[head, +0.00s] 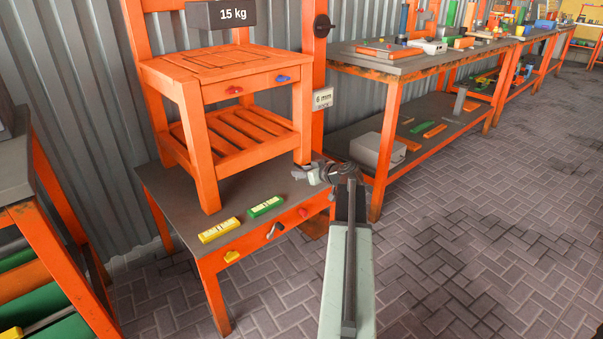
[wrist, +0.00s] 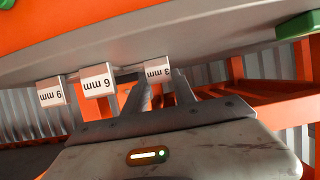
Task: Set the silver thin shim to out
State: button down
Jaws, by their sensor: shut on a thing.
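My gripper (wrist: 162,85) is closed around a small grey piece with a white tag reading 3 mm (wrist: 158,70), apparently the silver thin shim. The fingers stand on either side of the tag and hide most of what lies between them. Beside it, to the left in the wrist view, hang a 6 mm tagged piece (wrist: 98,80) and a 9 mm tagged piece (wrist: 51,93), both apart from the fingers. In the head view my gripper (head: 316,174) is at the right end of the low grey-topped bench (head: 165,206); the held piece cannot be made out there.
An orange stand (head: 205,150) with a 15 kg block (head: 222,14) rises from the bench. A yellow block (head: 219,230) and green block (head: 265,206) lie at the bench front. A long workbench (head: 450,58) stands right; the brick floor (head: 470,230) in front is clear.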

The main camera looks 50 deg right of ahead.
dwell(0.8)
jog(key=shift+s+a, duration=0.2)
jog(key=shift+s, duration=2.55)
jog(key=c, duration=1)
grip_release()
jog(key=p+v, duration=0.3)
jog(key=v, duration=0.4)
jog(key=shift+s, duration=0.4)
